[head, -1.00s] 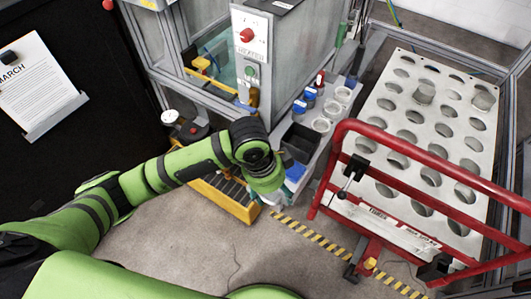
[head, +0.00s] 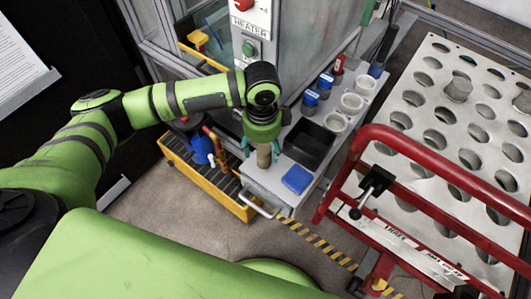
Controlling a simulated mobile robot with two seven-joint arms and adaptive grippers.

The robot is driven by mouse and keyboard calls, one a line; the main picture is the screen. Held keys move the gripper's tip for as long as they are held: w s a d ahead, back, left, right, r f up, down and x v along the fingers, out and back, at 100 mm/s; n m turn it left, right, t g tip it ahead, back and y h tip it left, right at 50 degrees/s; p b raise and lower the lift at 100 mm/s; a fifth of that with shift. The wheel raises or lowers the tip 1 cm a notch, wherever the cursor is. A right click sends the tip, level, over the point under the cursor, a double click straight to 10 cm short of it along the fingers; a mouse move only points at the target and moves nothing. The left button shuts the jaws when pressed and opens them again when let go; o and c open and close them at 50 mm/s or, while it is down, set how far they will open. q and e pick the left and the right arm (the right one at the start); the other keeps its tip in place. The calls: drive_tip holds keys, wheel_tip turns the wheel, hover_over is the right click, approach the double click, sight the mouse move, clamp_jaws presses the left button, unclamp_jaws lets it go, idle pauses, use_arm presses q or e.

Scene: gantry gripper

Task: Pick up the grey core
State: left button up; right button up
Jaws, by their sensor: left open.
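A brownish-grey upright cylinder, which looks like the grey core (head: 263,157), stands near the left end of a light grey bench (head: 252,178). My left gripper (head: 262,147) points down over it. Its teal fingers are open, one on each side of the core; I cannot tell whether they touch it. The top of the core is hidden by the gripper. My right gripper is not in view.
A blue block (head: 297,179) and a black bin (head: 308,143) are close right of the core. White cups (head: 352,102) and blue-capped jars (head: 311,98) stand behind. A yellow crate (head: 225,188) is left. A red rail (head: 440,165) fronts a perforated rack (head: 430,88).

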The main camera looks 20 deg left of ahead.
sight(264, 157)
use_arm(q)
wheel_tip(264, 157, down, 5)
drive_tip(key=shift+d+r, duration=0.15)
drive_tip(key=shift+w+f, duration=0.1)
drive_tip(key=shift+f, duration=0.2)
drive_tip(key=c, duration=1.1)
drive_tip(key=shift+c, duration=0.2)
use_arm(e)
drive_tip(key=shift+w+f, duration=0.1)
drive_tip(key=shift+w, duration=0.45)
